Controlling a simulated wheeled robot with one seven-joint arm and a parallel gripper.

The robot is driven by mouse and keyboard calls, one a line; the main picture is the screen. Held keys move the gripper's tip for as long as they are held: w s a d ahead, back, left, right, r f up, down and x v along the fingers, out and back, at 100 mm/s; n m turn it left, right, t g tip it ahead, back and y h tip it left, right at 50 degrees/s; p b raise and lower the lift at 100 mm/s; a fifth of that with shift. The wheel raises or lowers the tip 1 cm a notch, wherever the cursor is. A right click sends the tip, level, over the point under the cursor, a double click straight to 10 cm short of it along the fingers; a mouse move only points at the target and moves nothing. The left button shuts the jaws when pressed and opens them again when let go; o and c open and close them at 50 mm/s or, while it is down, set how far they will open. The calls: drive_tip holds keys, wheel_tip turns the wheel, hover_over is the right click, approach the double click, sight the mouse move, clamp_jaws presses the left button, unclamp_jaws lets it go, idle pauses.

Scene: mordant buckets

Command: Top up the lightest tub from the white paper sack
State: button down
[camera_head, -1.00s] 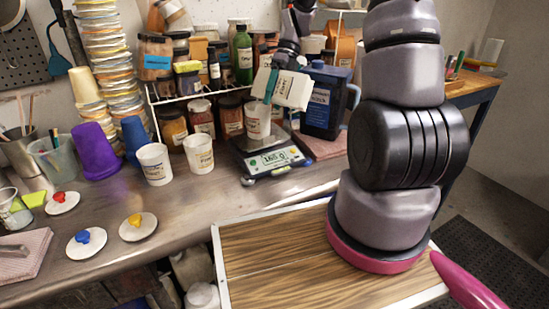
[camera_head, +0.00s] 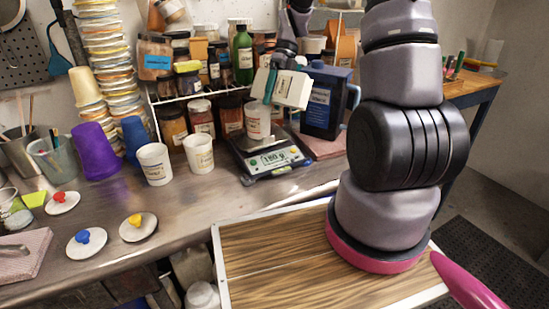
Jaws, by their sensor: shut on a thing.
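A white tub (camera_head: 257,122) with a label stands on the digital scale (camera_head: 268,158), just below the sack's lower left end. The display seems to read about 180 g. Two more white labelled tubs, the left one (camera_head: 155,164) and the right one (camera_head: 199,153), stand open on the bench left of the scale. I cannot make out any falling powder.
Lids with red (camera_head: 62,202), blue (camera_head: 86,242) and yellow (camera_head: 138,227) knobs lie on the bench at left front. A dark blue jug (camera_head: 325,103) stands close right of the sack. Jars on a rack (camera_head: 180,98) stand behind. Purple (camera_head: 95,150) and blue cups are at left.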

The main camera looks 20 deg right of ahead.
drive_tip(key=shift+r, duration=0.1)
idle(0.7)
drive_tip(key=shift+w+a+r+m+g+h, duration=0.1)
drive_tip(key=shift+w+r+m+g+h, duration=0.05)
drive_tip(key=shift+r+m+g+h, duration=0.3)
idle(2.8)
drive_tip(key=shift+f, duration=0.1)
idle(0.7)
drive_tip(key=shift+s+d+n+t+y, duration=0.25)
drive_tip(key=shift+n+t+y, duration=0.1)
drive_tip(key=shift+t+y, duration=0.6)
